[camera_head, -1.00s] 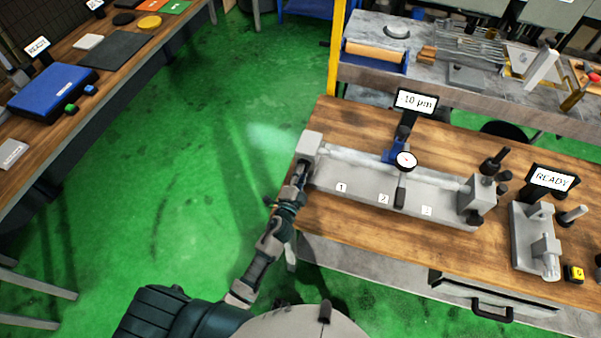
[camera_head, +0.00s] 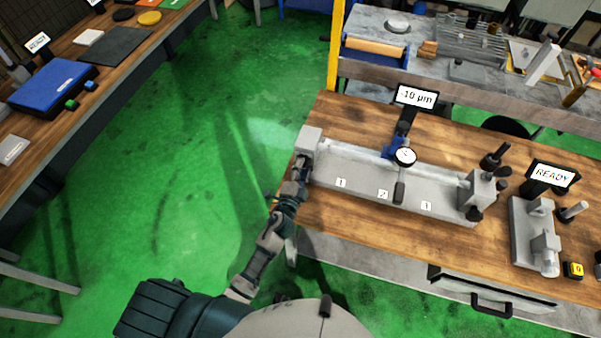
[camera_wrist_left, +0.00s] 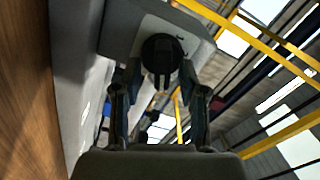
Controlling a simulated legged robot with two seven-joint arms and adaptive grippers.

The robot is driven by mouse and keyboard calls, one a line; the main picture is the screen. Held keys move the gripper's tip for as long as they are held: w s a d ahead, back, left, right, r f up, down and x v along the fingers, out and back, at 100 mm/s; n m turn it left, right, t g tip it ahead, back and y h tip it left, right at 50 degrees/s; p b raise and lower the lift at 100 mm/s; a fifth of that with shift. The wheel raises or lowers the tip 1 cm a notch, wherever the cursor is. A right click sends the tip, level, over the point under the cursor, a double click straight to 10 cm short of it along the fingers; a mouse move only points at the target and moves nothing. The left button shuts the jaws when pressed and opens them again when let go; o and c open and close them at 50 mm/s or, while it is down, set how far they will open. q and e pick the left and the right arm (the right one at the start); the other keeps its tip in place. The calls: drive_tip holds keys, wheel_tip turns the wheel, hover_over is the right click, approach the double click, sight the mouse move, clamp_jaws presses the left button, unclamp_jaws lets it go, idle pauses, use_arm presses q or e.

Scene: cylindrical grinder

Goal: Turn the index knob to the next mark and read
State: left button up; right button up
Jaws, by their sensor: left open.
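The bench fixture (camera_head: 360,195) is a long grey bed with a block (camera_head: 309,140) at its left end and a dial gauge (camera_head: 404,157) midway. The display (camera_head: 416,97) behind it reads -10 µm. In the left wrist view, the black round index knob (camera_wrist_left: 161,50) sits on the grey block's end face. My left gripper (camera_head: 303,168) is at the fixture's left end; in the wrist view its open fingers (camera_wrist_left: 160,80) stand on either side below the knob. I cannot tell whether they touch it. The head view hides the knob. My right gripper is out of view.
A smaller grey fixture (camera_head: 523,235) with a READY display (camera_head: 553,175) stands to the right, beside a yellow button (camera_head: 573,270). A rear bench (camera_head: 460,95) holds a blue tray and tools. Green floor is clear between this bench and the left one.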

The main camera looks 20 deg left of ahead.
use_arm(q)
drive_tip(key=s, duration=1.1)
drive_tip(key=shift+s+a, duration=0.2)
drive_tip(key=shift+s, duration=0.2)
drive_tip(key=shift+a, duration=0.15)
